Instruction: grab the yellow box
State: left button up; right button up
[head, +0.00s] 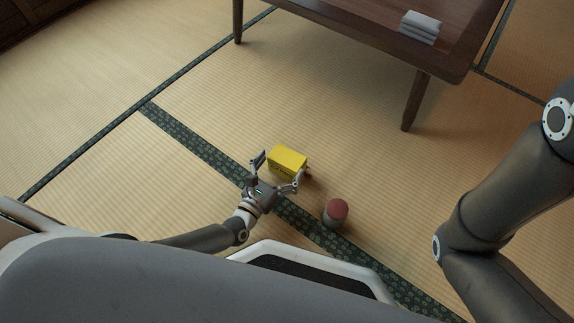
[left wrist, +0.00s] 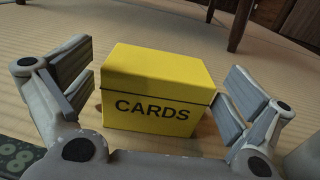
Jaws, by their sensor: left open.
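The yellow box (head: 288,160) sits on the tatami floor just beyond the dark patterned border strip. In the left wrist view the yellow box (left wrist: 158,90) stands upright, with a lid and the word "CARDS" on its front. My left gripper (head: 278,169) is open close to the floor, with the box between its spread fingers. In the left wrist view, the fingers of the left gripper (left wrist: 160,95) stand on either side of the box, with a narrow gap at each side. My right arm shows at the right edge, but its gripper is out of view.
A can-like object with a reddish top (head: 336,211) stands on the floor to the right of my left gripper. A low wooden table (head: 345,22) with folded grey cloths (head: 420,27) stands at the back. The floor to the left is clear.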

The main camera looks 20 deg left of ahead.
aim_at(287, 156)
pick_arm(q)
jog(key=b+x, duration=0.1)
jog(key=x, duration=0.2)
jog(key=shift+w+d+f, duration=0.1)
jog(key=c, duration=0.9)
